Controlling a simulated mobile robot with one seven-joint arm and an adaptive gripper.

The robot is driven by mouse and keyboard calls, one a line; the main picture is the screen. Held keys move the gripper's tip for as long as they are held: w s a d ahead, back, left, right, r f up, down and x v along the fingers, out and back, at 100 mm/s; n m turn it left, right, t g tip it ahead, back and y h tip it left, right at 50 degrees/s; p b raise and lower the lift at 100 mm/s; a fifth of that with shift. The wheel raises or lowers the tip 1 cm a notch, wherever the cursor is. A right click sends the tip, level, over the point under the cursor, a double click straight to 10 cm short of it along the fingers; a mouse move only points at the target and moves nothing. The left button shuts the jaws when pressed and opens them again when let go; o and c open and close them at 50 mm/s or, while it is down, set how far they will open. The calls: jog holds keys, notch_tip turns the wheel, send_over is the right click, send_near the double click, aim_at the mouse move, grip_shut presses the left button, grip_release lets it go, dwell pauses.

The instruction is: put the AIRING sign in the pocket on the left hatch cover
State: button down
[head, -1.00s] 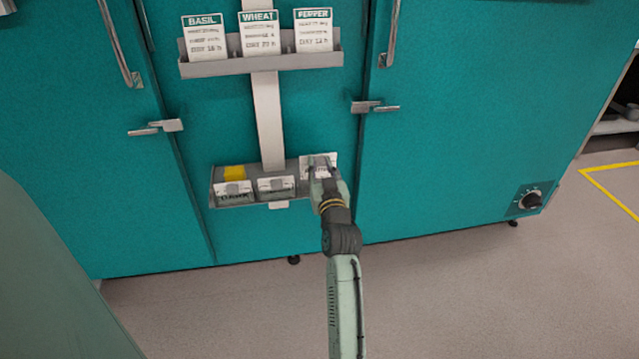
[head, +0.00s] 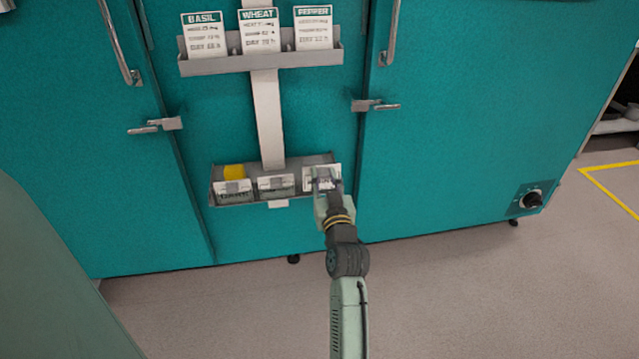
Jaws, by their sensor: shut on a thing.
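My gripper (head: 323,184) is shut on a white sign (head: 322,171) at the right end of the lower grey tray (head: 240,202). The gripper partly covers this sign, and its lettering is too small to read. I cannot tell whether its lower edge is still inside the tray. Two similar signs, one at the left (head: 233,190) and one in the middle (head: 276,186), stand in the tray. No pocket on a hatch cover can be made out in this view.
A yellow piece (head: 234,172) shows behind the left sign. An upper rack (head: 262,63) holds the BASIL, WHEAT and PEPPER cards. Teal chamber doors with protruding latches (head: 155,126) (head: 375,106) flank the trays. The floor (head: 450,290) at the right is clear.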

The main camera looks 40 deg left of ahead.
jog(key=shift+b+v, duration=0.55)
jog(key=shift+v, duration=1.9)
